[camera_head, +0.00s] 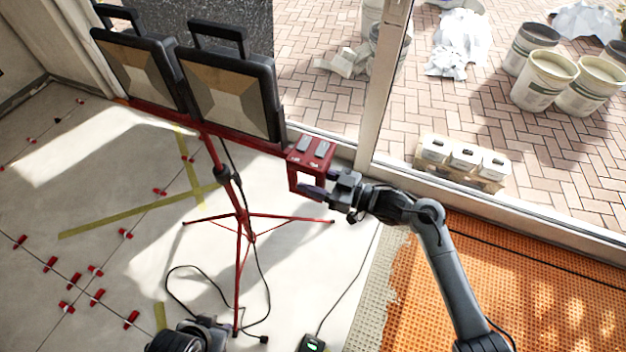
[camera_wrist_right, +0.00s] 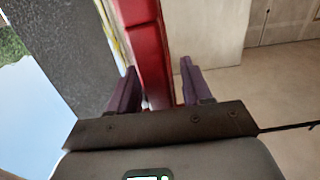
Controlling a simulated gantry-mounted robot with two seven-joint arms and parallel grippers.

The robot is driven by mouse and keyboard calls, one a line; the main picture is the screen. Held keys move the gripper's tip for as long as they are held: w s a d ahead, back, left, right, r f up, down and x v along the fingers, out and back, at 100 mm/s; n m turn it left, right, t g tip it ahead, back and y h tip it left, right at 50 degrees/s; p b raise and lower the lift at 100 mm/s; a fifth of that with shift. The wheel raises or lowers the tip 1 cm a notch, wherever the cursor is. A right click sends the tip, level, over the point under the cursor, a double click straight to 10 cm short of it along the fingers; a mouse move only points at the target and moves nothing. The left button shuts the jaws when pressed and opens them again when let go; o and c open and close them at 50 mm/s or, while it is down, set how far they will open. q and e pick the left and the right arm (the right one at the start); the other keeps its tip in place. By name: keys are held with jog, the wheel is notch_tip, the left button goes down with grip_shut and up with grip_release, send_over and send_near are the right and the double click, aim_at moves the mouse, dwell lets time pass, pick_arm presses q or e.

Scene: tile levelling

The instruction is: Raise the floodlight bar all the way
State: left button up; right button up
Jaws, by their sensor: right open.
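The floodlight bar (camera_head: 262,145) is a red crossbar on a red tripod stand (camera_head: 239,280). It carries two black floodlights (camera_head: 228,90). A red switch box with a loop handle (camera_head: 293,178) is at its right end. My right gripper (camera_head: 325,186) is at this handle with its jaws open. In the right wrist view, a red part (camera_wrist_right: 150,50) of the fixture lies between the two purple fingers, with a gap beside the right finger. My left gripper (camera_head: 212,330) shows only partly at the bottom edge, and its jaws cannot be made out.
A black cable (camera_head: 262,290) loops around the stand's foot. A small device with a green display (camera_head: 313,343) lies at the bottom edge. Red tile clips (camera_head: 97,270) dot the left floor. Orange matting (camera_head: 540,290) covers the right. A window frame (camera_head: 385,90) stands behind the bar.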

jog(key=shift+c, duration=0.3)
grip_shut()
